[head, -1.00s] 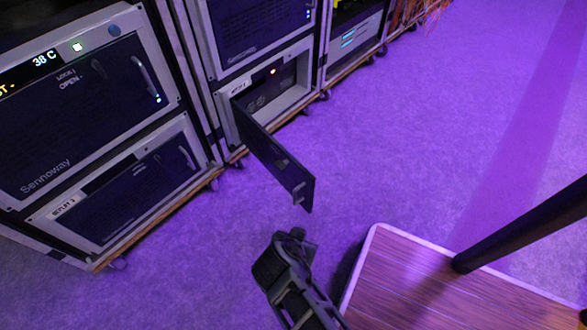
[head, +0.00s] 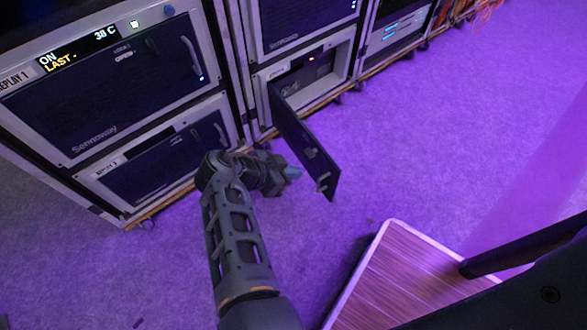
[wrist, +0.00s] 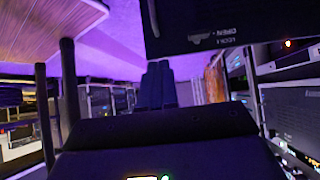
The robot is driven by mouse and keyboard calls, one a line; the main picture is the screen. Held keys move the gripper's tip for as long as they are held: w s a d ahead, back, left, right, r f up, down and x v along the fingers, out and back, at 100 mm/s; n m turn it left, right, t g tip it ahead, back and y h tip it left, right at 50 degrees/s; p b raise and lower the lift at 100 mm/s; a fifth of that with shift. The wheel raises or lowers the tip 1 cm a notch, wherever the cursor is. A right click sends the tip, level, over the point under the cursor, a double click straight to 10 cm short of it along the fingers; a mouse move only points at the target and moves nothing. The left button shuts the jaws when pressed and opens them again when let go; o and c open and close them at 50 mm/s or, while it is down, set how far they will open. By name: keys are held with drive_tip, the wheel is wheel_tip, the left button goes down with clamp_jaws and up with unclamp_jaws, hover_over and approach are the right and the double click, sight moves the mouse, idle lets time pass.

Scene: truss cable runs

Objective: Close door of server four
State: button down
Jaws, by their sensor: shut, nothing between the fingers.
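The open door (head: 303,143) is a dark panel swung out from the lower unit of the middle rack, with its hinge side at the left. A small handle (head: 322,183) is near its free end. The unit's bay (head: 318,72) is exposed, with an orange light inside. My gripper (head: 293,174) is shut and empty, just left of the door near its outer half; I cannot tell whether they touch. In the wrist view the shut fingers (wrist: 157,85) point ahead, and the door's face (wrist: 195,25) with upside-down lettering fills the top right.
The left rack holds two closed units, the upper (head: 110,80) and lower (head: 160,155). A wooden platform with a pale edge (head: 384,224) stands at lower right, with a dark post (head: 520,247) over it. Purple carpet (head: 430,130) right of the door is clear.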

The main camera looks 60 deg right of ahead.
sight(330, 166)
drive_tip(key=shift+s+d+f+b, duration=0.2)
drive_tip(key=shift+s+d+f, duration=0.55)
drive_tip(key=shift+d, duration=0.65)
drive_tip(key=shift+s+d+f+b, duration=0.15)
drive_tip(key=shift+s+d+f, duration=0.5)
drive_tip(key=shift+d, duration=0.75)
drive_tip(key=shift+s+d+f+b, duration=0.2)
drive_tip(key=shift+s+d+f, duration=0.3)
drive_tip(key=shift+d+f, duration=0.7)
drive_tip(key=shift+d+r, duration=0.2)
drive_tip(key=shift+r, duration=0.05)
